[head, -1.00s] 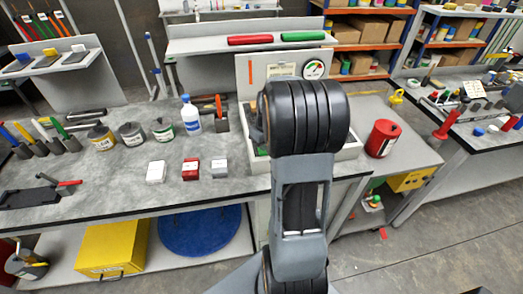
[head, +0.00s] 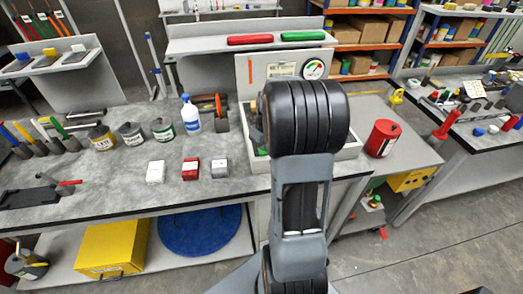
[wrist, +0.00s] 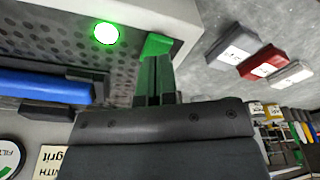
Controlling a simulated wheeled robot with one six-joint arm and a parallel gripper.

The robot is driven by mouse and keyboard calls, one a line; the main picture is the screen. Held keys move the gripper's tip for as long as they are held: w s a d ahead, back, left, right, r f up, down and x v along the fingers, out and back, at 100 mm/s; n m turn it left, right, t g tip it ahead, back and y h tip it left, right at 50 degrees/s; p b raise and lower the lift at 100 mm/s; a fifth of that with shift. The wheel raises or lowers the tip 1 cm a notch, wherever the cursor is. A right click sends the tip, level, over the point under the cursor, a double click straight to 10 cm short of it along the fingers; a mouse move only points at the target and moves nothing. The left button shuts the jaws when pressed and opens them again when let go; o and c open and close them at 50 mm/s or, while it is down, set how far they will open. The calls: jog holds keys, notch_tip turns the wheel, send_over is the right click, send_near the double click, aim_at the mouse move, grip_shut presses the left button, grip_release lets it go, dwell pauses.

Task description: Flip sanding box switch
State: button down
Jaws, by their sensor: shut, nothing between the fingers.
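The sanding box (wrist: 185,12) shows in the wrist view as a white-rimmed box with a grey perforated panel. A green switch (wrist: 157,43) sits near its rim, beside a glowing green lamp (wrist: 106,33). My gripper (wrist: 156,68) is shut and empty, its fingertips right at the switch; whether they touch it I cannot tell. The fingers hide part of the switch. In the head view, my arm covers most of the box, leaving its white rim (head: 349,152) and the back panel with a gauge (head: 313,69) in sight.
White, red and grey blocks (head: 190,169) lie on the bench left of the box. A blue-capped bottle (head: 190,116) and several cans stand behind them. A red can (head: 382,138) stands to the right. A blue bar (wrist: 45,86) lies by the perforated panel.

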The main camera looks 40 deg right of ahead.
jog(key=shift+f+b, duration=0.95)
jog(key=shift+f, duration=0.25)
dwell(0.3)
jog(key=shift+r, duration=0.1)
jog(key=shift+r+p, duration=2.55)
jog(key=shift+r, duration=0.95)
jog(key=shift+f+m, duration=0.1)
jog(key=shift+m, duration=0.3)
jog(key=s+a+r+t, duration=0.1)
jog(key=s+a+r, duration=0.3)
jog(key=a, duration=0.6)
jog(key=s+a+r+t, duration=0.1)
jog(key=s+a+r, duration=0.4)
jog(key=s+a, duration=0.3)
jog(key=shift+s+a+t, duration=0.15)
jog(key=shift+a+t, duration=0.25)
jog(key=shift+a, duration=0.75)
